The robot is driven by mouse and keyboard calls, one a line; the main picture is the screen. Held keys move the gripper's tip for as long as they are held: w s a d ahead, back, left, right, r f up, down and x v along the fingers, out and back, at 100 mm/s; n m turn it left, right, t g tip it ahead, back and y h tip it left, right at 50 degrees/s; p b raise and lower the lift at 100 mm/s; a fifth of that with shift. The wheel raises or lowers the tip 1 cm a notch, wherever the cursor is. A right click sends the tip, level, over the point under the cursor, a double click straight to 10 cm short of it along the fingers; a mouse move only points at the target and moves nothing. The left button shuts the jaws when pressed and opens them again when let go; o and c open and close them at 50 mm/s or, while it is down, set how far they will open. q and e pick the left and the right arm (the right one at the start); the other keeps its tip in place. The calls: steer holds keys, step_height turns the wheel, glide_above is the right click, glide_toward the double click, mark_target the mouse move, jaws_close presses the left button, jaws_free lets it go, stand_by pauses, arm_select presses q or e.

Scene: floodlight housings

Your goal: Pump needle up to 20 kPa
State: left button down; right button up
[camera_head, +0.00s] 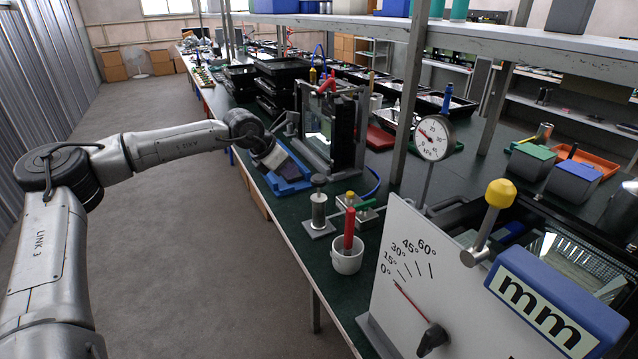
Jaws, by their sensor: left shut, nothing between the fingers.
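The round white pressure gauge (433,138) stands on a post at the right of the bench, its face marked kPa. Its red needle (424,133) points to the upper left; the exact reading is too small to tell. My right gripper is not in view.
A white cup (347,258) with a red-handled tool stands in front of the pump. A white angle board (410,285) and a yellow-knobbed lever (499,194) fill the right foreground. A dark clamp frame (343,130) rises behind the cradle. The aisle left of the bench is clear.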

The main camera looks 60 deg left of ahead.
arm_select(q)
steer(key=p+v, duration=0.1)
steer(key=v, duration=0.6)
steer(key=shift+s+r, duration=0.3)
stand_by(0.7)
stand_by(0.5)
